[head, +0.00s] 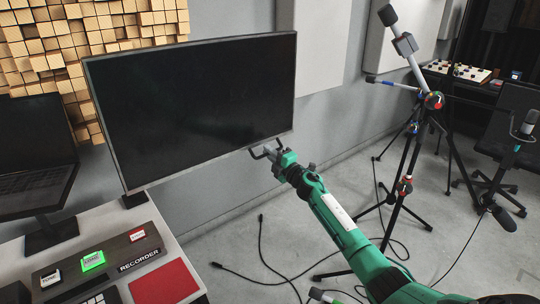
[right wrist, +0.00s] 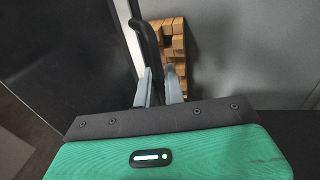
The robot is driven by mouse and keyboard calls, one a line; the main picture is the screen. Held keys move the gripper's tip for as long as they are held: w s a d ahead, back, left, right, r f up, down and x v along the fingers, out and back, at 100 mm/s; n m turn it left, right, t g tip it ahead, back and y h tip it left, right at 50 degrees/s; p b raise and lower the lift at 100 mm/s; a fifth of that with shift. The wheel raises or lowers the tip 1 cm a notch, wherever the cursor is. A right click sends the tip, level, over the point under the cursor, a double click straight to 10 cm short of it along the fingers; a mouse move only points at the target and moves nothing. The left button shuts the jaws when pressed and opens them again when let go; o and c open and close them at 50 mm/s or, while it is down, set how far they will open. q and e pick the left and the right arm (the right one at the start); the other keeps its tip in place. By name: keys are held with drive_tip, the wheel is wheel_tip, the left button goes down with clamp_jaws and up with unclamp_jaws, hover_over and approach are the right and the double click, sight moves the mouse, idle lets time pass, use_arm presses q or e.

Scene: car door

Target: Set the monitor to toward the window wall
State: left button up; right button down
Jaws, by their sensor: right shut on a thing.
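The monitor (head: 195,105) is a large, thin, dark screen on the left side of the head view, above the desk, tilted a little in the picture. A dark curved handle (right wrist: 150,45) shows beside the monitor's pale edge in the right wrist view. My right gripper (head: 268,152) is at the monitor's lower right edge and is shut on this handle; its grey fingers also show in the right wrist view (right wrist: 159,82). The monitor's mount is mostly hidden behind the screen. My left gripper is out of view.
The desk (head: 100,222) below holds a recorder panel (head: 105,262) and a red pad (head: 163,284). A dark laptop-like screen (head: 38,130) stands at left. A microphone stand (head: 405,165) is right of my arm. Cables (head: 262,250) lie on the floor. A grey wall is behind.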

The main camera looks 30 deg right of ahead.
drive_tip(key=c, duration=1.6)
unclamp_jaws()
drive_tip(key=shift+s, duration=0.1)
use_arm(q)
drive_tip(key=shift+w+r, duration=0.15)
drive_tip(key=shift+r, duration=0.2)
use_arm(e)
drive_tip(key=v, duration=1.3)
drive_tip(key=shift+s+f, duration=0.15)
drive_tip(key=shift+s, duration=0.1)
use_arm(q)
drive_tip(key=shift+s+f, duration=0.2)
